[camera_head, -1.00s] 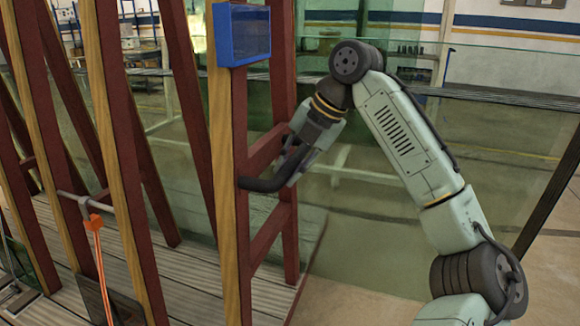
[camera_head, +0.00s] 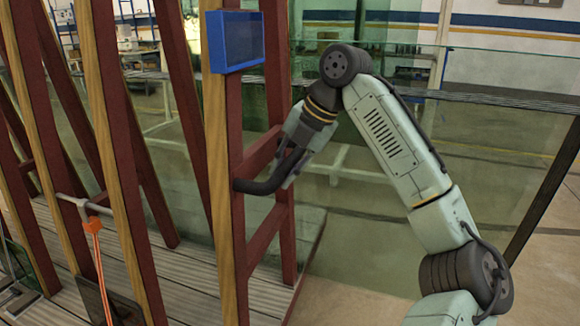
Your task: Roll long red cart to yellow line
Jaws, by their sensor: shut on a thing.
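The long red cart (camera_head: 185,130) fills the left half of the view. It has slanted dark-red posts with wooden faces and a ribbed plank deck. A dark curved handle (camera_head: 258,187) sticks out from its near end post. My gripper (camera_head: 283,172) is at this handle, shut on it, with the arm reaching in from the right. The fingertips are partly hidden by the handle and the cart frame. The yellow line is not visible on the floor in view.
A blue box (camera_head: 236,42) is fixed to the end post above the handle. Glass panels (camera_head: 460,180) stand behind the cart and arm. An orange tool-like thing (camera_head: 97,260) hangs on a grey bar at left. Bare floor (camera_head: 360,295) shows at the lower middle.

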